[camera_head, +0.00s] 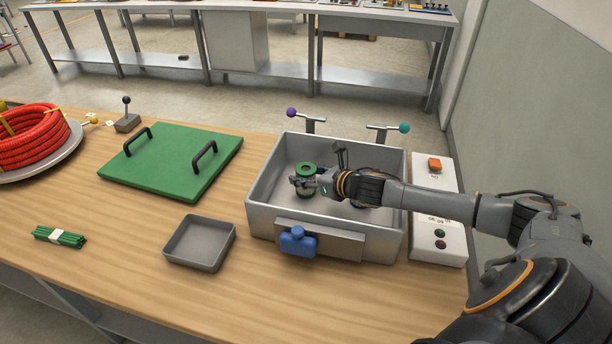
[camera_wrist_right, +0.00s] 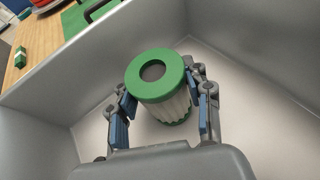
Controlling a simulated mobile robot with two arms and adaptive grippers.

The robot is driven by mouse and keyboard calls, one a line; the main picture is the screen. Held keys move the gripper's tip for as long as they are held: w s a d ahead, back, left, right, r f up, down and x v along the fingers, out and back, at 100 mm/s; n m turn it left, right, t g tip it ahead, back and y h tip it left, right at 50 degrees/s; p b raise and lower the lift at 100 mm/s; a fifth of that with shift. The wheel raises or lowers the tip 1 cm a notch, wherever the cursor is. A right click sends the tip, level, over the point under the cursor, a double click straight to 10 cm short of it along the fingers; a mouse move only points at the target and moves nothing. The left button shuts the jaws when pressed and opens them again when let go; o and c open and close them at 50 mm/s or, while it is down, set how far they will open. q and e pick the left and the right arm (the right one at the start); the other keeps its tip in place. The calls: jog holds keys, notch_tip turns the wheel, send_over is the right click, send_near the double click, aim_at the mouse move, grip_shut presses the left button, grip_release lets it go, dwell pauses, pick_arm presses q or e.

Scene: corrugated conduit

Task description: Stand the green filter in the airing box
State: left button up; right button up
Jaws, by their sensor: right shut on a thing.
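The green filter (camera_wrist_right: 160,82) is a pleated white cylinder with green end rings and a dark hole in the top. My right gripper (camera_wrist_right: 163,112) is shut around its sides. In the head view the filter (camera_head: 306,170) is inside the grey metal airing box (camera_head: 262,192), left of the box's middle, and looks upright. My right gripper (camera_head: 304,184) reaches in from the right. I cannot tell whether the filter's base touches the box floor. My left gripper is not in view.
The green lid (camera_head: 170,160) with two black handles lies left of the box. A small grey tray (camera_head: 200,243) sits in front. A blue knob (camera_head: 298,240) is on the box front. Purple (camera_head: 292,113) and teal (camera_head: 404,128) ball levers stand behind. A white control panel (camera_head: 437,190) is at right.

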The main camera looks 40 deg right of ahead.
jog(key=shift+f, duration=0.2)
jog(key=o, duration=1.2)
jog(key=shift+c, duration=0.2)
